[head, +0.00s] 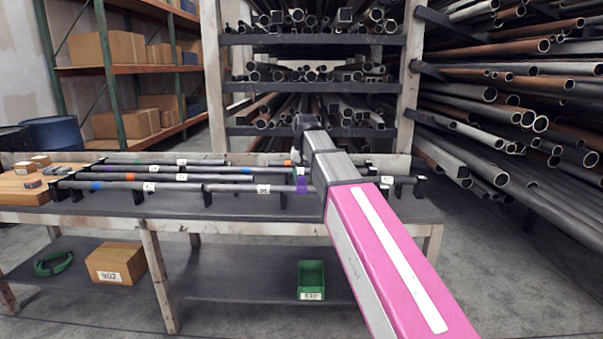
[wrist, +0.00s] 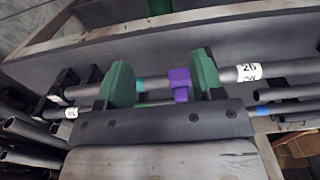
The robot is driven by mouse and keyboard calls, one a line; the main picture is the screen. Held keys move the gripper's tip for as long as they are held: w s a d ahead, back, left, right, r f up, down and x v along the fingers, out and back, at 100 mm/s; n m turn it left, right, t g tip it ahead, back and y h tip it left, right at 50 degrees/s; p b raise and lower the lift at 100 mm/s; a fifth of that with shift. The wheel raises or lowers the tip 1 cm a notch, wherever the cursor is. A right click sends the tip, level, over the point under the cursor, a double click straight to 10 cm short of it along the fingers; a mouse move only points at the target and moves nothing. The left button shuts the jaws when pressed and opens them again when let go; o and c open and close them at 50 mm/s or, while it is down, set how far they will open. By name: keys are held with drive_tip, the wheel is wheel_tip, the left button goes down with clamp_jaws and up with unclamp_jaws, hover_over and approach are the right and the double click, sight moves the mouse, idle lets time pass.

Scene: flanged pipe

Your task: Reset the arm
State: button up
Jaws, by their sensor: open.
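My gripper (wrist: 160,78) has two green fingers that stand apart in the wrist view. A purple fitting (wrist: 181,84) on a grey pipe shows between them, nearer the right finger. I cannot tell whether the fingers reach around it or hover off it. The pipe has a white label (wrist: 249,72) reading 26 to the right of the fingers. In the head view my pink arm reaches over the right part of the workbench (head: 250,228). My gripper is mostly hidden there behind the arm, with the purple fitting (head: 301,185) beside it.
Several grey pipes (head: 230,188) with coloured bands lie in rows on black supports on the bench. A wooden block (head: 22,190) sits at its left end. The lower shelf holds a cardboard box (head: 117,262) and a green bin (head: 311,279). Pipe racks (head: 505,110) stand behind and right.

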drive_tip(key=s+d+f, duration=0.6)
drive_tip(key=f, duration=0.6)
drive_tip(key=s+d+f, duration=0.5)
drive_tip(key=s+f, duration=0.1)
drive_tip(key=f, duration=0.7)
drive_tip(key=s+d+f, duration=0.6)
drive_tip(key=f, duration=0.6)
drive_tip(key=shift+d+f, duration=0.25)
drive_tip(key=shift+d, duration=0.1)
